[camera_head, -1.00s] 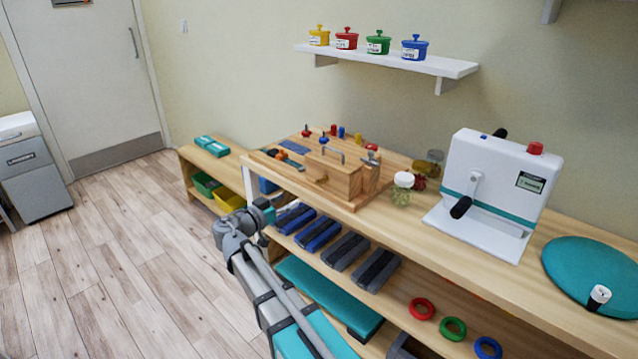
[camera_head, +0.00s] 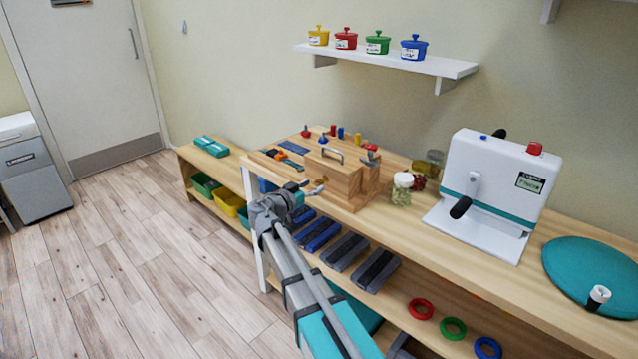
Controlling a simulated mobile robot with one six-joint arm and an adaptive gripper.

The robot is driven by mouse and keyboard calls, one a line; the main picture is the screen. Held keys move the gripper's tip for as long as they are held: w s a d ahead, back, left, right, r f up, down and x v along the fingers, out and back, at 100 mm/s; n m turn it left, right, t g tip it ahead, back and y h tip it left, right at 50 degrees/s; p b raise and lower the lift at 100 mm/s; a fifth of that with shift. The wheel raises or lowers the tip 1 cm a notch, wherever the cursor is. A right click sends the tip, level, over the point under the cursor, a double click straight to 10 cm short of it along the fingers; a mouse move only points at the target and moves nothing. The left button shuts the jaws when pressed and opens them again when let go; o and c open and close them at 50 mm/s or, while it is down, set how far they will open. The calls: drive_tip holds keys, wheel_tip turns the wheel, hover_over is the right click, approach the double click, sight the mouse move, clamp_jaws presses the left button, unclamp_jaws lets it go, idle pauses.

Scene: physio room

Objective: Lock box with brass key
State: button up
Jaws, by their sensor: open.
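The wooden lock box (camera_head: 345,180) stands on the right end of a wooden board (camera_head: 262,164) on the workbench, with a metal handle on top. A small brass piece (camera_head: 320,181) shows at its left front side; it is too small to tell whether it is the key, or whether it sits in a lock. My gripper (camera_head: 299,187) is open in front of the board's near edge, just left of the box. It appears empty, and its fingers are hard to make out.
Coloured pegs (camera_head: 332,130) stand at the back of the board. A glass jar (camera_head: 402,188) is right of the box, then a white crank machine (camera_head: 500,190) and a teal disc (camera_head: 592,275). Weights and rings lie on the shelf below. Floor at left is clear.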

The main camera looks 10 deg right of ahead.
sight(319, 181)
drive_tip(key=shift+x, duration=1.65)
clamp_jaws()
